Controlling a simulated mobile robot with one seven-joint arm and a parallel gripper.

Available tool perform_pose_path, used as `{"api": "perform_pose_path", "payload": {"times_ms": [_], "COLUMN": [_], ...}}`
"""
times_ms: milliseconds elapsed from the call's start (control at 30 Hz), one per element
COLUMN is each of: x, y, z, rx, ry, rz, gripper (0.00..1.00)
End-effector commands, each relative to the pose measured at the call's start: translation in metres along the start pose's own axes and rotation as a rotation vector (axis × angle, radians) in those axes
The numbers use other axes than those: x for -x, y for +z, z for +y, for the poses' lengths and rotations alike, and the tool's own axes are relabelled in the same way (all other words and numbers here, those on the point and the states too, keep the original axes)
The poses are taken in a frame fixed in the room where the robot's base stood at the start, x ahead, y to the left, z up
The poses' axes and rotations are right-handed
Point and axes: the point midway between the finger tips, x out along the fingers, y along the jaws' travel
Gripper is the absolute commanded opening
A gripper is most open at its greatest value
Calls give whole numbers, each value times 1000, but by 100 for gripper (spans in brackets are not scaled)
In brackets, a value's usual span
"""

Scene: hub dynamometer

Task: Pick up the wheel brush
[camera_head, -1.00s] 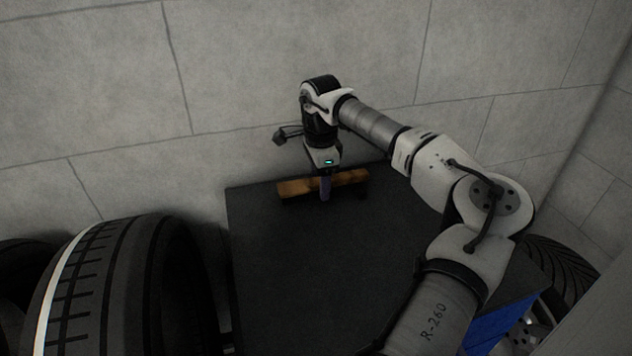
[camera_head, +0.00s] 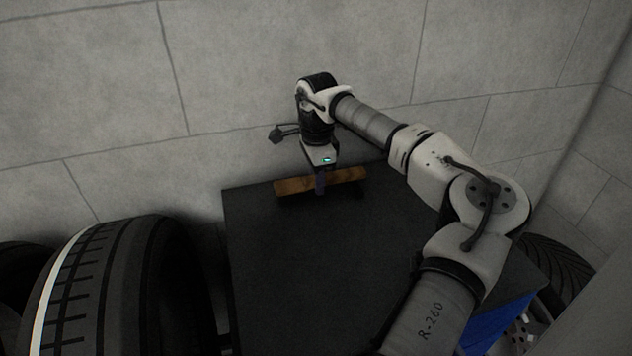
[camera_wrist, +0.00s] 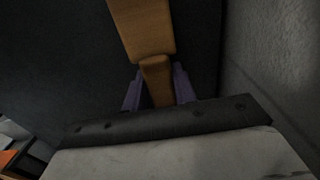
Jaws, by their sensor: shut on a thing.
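The wheel brush (camera_head: 297,186) has a long orange-brown wooden body and lies across the far part of the black table top (camera_head: 290,255). In the wrist view the brush (camera_wrist: 143,27) runs up from between the fingers, with a narrower part at the jaws. My gripper (camera_head: 321,184) points down at the brush's middle, and its two purple fingers (camera_wrist: 159,88) are shut on it from both sides. Whether the brush touches the table or is slightly above it I cannot tell. Its underside is mostly hidden.
A grey block wall (camera_head: 280,80) stands close behind the table. A large tyre (camera_head: 115,285) stands at the left, and another tyre (camera_head: 562,268) is at the right. A blue item (camera_head: 505,322) shows at the lower right. The table's middle and front are bare.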

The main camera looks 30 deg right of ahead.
Motion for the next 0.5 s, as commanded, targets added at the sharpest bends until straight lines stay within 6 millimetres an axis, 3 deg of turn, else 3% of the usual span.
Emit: {"api": "perform_pose_path", "payload": {"times_ms": [267, 500], "x": [47, 119], "y": [0, 1], "z": [-1, -1], "rx": [-1, -2], "ry": [-5, -5], "rz": [3, 2], "gripper": [1, 1]}}
